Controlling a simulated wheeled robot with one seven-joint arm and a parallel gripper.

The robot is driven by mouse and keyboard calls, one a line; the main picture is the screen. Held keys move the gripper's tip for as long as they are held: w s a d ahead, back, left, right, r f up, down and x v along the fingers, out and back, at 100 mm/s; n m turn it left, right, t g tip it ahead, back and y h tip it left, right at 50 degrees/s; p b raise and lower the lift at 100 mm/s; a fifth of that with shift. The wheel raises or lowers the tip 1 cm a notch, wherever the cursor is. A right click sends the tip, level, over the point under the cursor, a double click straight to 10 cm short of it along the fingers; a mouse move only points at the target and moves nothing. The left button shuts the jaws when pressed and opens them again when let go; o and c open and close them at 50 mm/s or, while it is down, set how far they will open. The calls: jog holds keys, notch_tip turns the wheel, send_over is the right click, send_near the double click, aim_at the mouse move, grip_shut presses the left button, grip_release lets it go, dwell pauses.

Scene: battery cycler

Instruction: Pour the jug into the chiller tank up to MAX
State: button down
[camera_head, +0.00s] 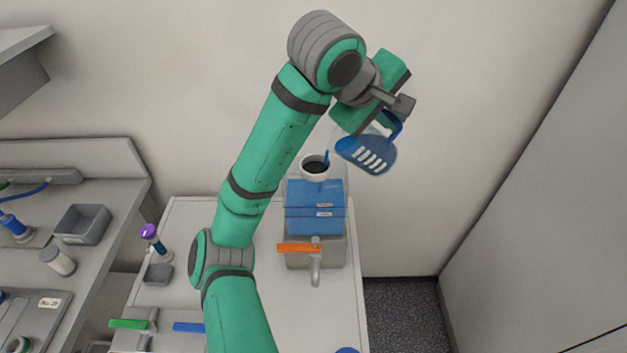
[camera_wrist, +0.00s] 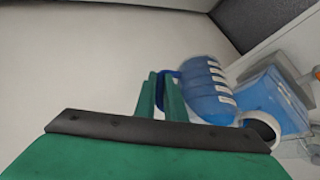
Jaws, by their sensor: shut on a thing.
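The jug (camera_head: 367,154) holds blue liquid and has white marks on its side. It hangs tilted to the right of and above the chiller tank's filler neck. My gripper (camera_head: 394,108) is shut on the jug's blue handle, which also shows between the fingers in the wrist view (camera_wrist: 164,92). The chiller tank (camera_head: 314,206) shows blue with small white labels, too small to read. Its round white neck (camera_head: 315,168) has a dark opening. A thin blue streak stands at the opening's right side; I cannot tell whether it is pouring liquid.
A grey block with an orange lever (camera_head: 298,248) and grey spout stands in front of the tank. A purple-capped tube (camera_head: 150,232) stands at the bench's left. A grey bin (camera_head: 83,224) sits on the left counter. The wall is close behind; open floor lies right.

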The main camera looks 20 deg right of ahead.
jog(key=shift+s+d, duration=0.2)
jog(key=shift+s, duration=0.05)
jog(key=shift+w+a+h+p, duration=0.25)
jog(key=shift+a+h+p, duration=0.05)
jog(key=shift+a, duration=0.2)
jog(key=shift+s, duration=0.1)
jog(key=shift+r, duration=0.1)
jog(key=shift+d, duration=0.1)
jog(key=shift+a+h, duration=0.2)
jog(key=shift+h, duration=0.1)
